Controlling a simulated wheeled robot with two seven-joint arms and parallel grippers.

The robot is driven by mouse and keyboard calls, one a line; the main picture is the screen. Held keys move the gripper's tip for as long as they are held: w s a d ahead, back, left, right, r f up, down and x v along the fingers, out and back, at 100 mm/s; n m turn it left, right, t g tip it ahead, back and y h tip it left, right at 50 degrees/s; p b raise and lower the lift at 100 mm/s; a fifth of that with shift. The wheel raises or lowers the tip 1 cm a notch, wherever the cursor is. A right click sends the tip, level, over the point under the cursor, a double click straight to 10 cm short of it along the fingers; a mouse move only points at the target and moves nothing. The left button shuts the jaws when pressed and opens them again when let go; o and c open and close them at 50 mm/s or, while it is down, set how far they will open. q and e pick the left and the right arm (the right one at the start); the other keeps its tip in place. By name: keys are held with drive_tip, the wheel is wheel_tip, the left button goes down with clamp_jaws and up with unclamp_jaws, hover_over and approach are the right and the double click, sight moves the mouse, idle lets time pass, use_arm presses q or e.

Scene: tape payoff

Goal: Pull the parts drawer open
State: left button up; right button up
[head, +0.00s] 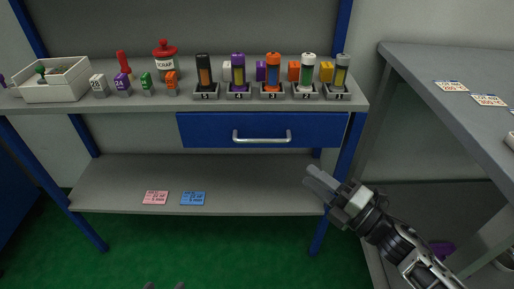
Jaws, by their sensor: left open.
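The parts drawer (205,131) has a blue front and hangs under the grey bench top. Its front looks flush with the bench, so it appears shut. A silver bar handle (262,139) runs across the middle of the drawer front. My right gripper (312,177) is below and to the right of the handle, apart from it. Its fingers lie close together in this view, and I cannot tell whether they are shut. It holds nothing that I can see. Only the dark fingertips of my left gripper (165,285) show at the bottom edge, spread apart and far below the drawer.
The bench top (190,101) carries a white bin (55,81), a red-lidded scrap jar (166,62) and several small labelled blocks and holders. The lower shelf (250,180) holds a pink card (155,198) and a blue card (193,199). A grey side table (430,70) stands at right.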

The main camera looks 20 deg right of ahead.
sight(262, 141)
drive_tip(key=x, duration=1.6)
drive_tip(key=shift+f, duration=0.25)
clamp_jaws()
